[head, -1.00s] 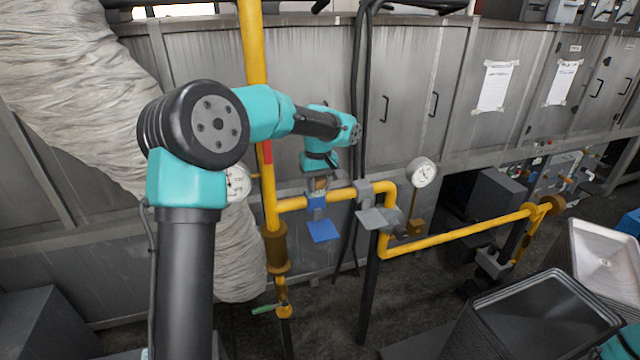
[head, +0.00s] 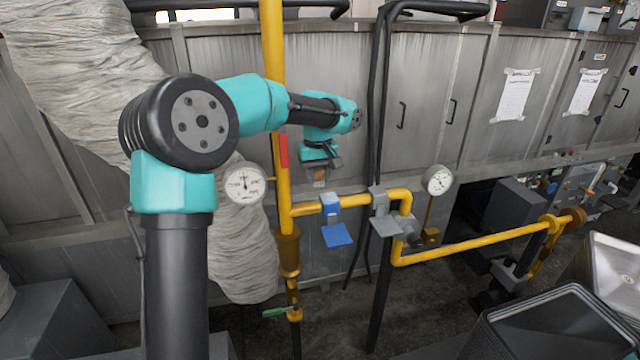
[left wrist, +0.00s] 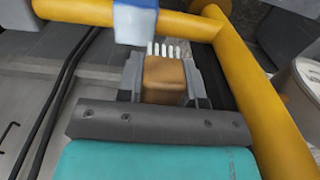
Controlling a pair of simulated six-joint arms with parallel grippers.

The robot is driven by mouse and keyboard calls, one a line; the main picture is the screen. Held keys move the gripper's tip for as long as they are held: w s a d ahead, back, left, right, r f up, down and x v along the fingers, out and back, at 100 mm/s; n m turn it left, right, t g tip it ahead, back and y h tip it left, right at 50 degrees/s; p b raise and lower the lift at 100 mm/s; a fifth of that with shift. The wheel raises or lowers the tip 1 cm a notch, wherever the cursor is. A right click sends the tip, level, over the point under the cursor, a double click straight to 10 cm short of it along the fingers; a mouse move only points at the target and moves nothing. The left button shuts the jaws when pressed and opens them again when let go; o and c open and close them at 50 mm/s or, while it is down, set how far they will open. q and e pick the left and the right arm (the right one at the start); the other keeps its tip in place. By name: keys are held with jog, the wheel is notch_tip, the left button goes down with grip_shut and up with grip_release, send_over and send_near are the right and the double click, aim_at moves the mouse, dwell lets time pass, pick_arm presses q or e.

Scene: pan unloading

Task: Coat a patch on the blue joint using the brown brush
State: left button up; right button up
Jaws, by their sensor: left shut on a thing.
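The blue joint (head: 330,204) sits on the horizontal yellow pipe, with a flat blue plate (head: 337,235) below it. My left gripper (head: 320,165) is above the pipe, slightly left of the joint. It is shut on the brown brush (head: 319,178). In the left wrist view the gripper (left wrist: 164,82) has the brush (left wrist: 165,76) between its fingers, white bristles toward the pipe, close to the joint's edge; contact cannot be told. My right gripper is out of view.
Round gauges stand at left (head: 244,183) and right (head: 437,180). Black hoses (head: 379,120) hang behind. Dark trays (head: 550,330) are at the lower right.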

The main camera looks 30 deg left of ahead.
pick_arm(q)
jog(key=shift+r, duration=1.5)
